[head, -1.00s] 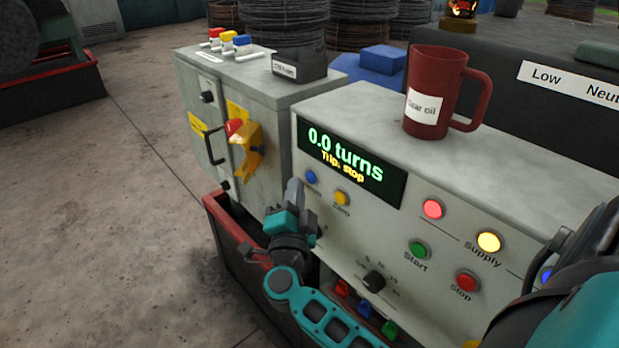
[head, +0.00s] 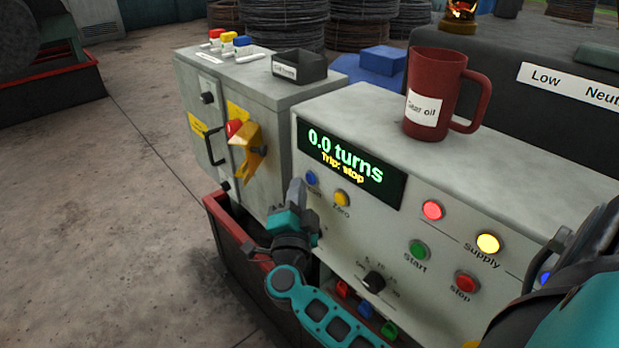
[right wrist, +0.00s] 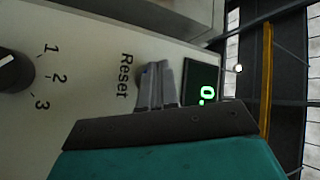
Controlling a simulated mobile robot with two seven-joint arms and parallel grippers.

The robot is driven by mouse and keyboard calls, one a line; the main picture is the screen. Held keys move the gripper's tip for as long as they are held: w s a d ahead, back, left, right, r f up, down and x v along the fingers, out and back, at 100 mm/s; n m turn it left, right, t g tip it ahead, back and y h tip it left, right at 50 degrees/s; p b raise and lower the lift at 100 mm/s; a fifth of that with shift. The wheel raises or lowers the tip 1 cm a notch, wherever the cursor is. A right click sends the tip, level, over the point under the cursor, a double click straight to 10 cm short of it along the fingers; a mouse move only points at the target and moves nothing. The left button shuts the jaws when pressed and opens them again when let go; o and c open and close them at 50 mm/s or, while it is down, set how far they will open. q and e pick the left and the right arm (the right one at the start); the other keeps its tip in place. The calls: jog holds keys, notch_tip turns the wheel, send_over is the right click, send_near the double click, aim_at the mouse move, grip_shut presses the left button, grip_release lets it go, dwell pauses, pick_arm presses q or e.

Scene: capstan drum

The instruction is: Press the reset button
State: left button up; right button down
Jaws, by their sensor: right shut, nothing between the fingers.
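The reset button (head: 311,178) is a small round blue button on the pale control panel, below the left end of the display (head: 350,165). The display reads "0.0 turns" and "Trip: stop". My right gripper (head: 297,188) is shut and empty, its fingertips just beside the button in the head view. In the right wrist view, the shut fingertips (right wrist: 160,72) lie over the button's spot beside the "Reset" label (right wrist: 125,76). They mostly hide the button, and I cannot tell whether they touch it. My left gripper is not in view.
A yellow Zero button (head: 341,198) is close to the right of my fingers. Red, yellow and green round buttons and a rotary knob (head: 373,281) are farther right. A red mug (head: 432,80) stands on the panel's top. A grey cabinet (head: 270,140) stands at the left.

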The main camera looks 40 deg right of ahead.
jog(key=shift+d, duration=0.65)
dwell(0.8)
jog(key=shift+a, duration=0.1)
jog(key=shift+a+p, duration=0.4)
jog(key=shift+a, duration=0.35)
jog(key=shift+a, duration=0.1)
